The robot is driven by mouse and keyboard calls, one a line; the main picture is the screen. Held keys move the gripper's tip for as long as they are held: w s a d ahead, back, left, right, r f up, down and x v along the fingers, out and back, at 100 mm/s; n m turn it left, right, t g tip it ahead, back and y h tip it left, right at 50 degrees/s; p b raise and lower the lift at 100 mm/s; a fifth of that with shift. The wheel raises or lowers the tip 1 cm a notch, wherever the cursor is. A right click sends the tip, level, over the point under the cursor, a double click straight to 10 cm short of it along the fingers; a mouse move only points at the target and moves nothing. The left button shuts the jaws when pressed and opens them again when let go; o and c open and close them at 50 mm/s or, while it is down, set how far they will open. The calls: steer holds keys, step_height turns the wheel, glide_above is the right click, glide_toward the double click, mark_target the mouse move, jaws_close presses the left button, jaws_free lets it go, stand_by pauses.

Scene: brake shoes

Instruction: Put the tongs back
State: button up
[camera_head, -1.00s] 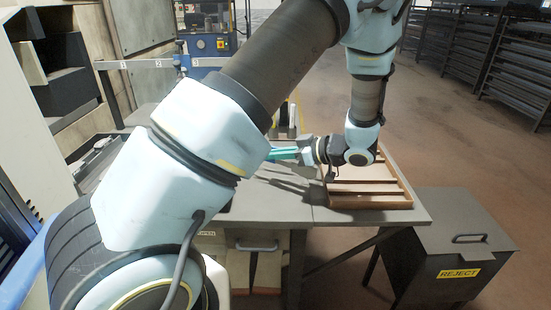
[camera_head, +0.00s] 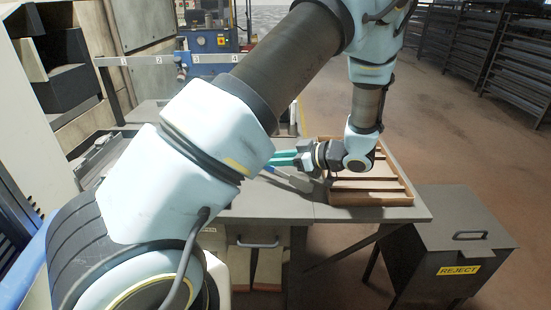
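My gripper (camera_head: 285,158) is above the middle of the table, beside the left edge of the wooden tray. Its teal fingers point left, and their tips are partly hidden behind my own forearm. I cannot tell whether they are open or shut. A long, thin, pale grey piece with a blue end (camera_head: 290,178) shows just below the fingers. It may be the tongs, but it is too small to be sure, and I cannot tell whether it touches the gripper or the table.
The slatted wooden tray (camera_head: 370,198) sits on the right end of the grey table (camera_head: 265,203). A dark REJECT bin (camera_head: 465,245) stands to the right of the table. A numbered rail (camera_head: 150,61) and a blue machine (camera_head: 212,40) are behind. My arm covers much of the table's left side.

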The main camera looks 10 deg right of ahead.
steer(key=shift+o, duration=0.2)
steer(key=shift+r, duration=0.2)
steer(key=r+b+v, duration=0.1)
steer(key=b+v, duration=0.1)
steer(key=v, duration=1)
steer(key=w+a+r+m+t+h, duration=0.1)
steer(key=w+a+r+m+h, duration=0.15)
steer(key=w+h, duration=0.45)
steer(key=w+a+r+m+t+h, duration=0.1)
steer(key=w+a+m+h, duration=0.3)
steer(key=w, duration=0.5)
steer(key=s+a+f+m+g, duration=0.3)
steer(key=s+a+m+g, duration=0.2)
steer(key=s+a, duration=1.5)
steer(key=g, duration=0.3)
steer(key=shift+s+g+h, duration=0.3)
steer(key=shift+s, duration=0.05)
steer(key=shift+m, duration=0.25)
